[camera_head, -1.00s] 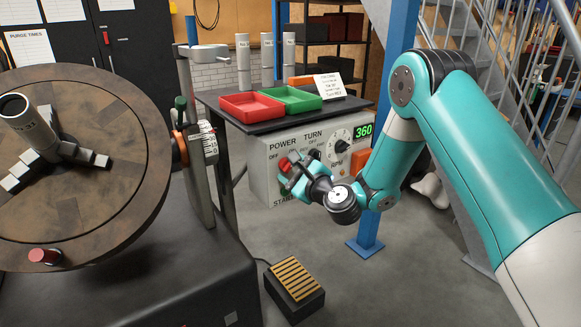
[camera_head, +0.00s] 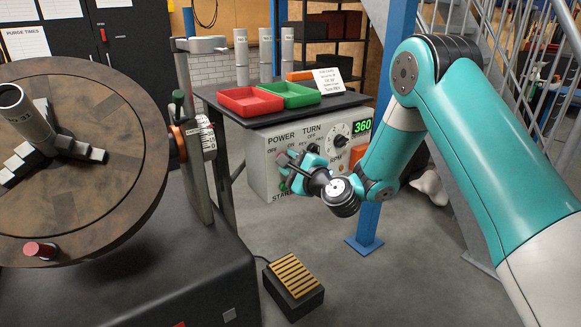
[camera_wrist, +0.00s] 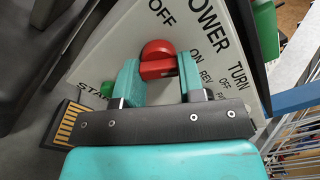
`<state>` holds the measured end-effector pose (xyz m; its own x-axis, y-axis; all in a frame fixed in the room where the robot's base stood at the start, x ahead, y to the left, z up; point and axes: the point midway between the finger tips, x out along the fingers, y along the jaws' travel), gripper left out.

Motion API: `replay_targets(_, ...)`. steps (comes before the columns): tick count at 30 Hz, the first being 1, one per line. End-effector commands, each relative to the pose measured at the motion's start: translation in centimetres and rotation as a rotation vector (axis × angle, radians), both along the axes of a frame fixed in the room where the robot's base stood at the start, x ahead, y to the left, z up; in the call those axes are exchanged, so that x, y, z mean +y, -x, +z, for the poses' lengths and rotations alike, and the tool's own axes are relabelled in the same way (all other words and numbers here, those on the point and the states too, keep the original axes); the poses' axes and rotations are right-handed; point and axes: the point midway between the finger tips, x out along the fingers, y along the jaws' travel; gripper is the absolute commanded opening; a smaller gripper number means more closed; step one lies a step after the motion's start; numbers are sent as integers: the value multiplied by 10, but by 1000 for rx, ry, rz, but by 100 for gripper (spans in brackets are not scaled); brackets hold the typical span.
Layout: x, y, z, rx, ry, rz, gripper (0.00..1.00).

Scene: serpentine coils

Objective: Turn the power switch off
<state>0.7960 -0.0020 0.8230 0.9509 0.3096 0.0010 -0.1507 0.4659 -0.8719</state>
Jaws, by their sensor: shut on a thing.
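The power switch is a red knob in the wrist view (camera_wrist: 158,58), under the word POWER, with OFF and ON printed beside it. It sits between the two teal fingers of my gripper (camera_wrist: 159,75), which is shut on it. I cannot tell which label the knob points to. In the head view my gripper (camera_head: 289,166) reaches the front panel of the grey control box (camera_head: 262,170), and its fingers hide most of the knob.
Red (camera_head: 249,102) and green (camera_head: 290,95) trays stand above. A blue post (camera_head: 368,225) stands right; a foot pedal (camera_head: 294,282) lies below.

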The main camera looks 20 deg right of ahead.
Motion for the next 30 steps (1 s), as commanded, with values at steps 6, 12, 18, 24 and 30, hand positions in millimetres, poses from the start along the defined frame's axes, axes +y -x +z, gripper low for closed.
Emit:
replay_targets(6, -1, 1, -3, -61, 197, 0, 12)
replay_targets(12, -1, 1, -2, -120, 378, -1, 12)
replay_targets(18, -1, 1, -2, -178, 559, -1, 12)
replay_targets(24, -1, 1, -1, -237, 741, -1, 12)
replay_targets(30, -1, 1, 0, -293, 915, -2, 12)
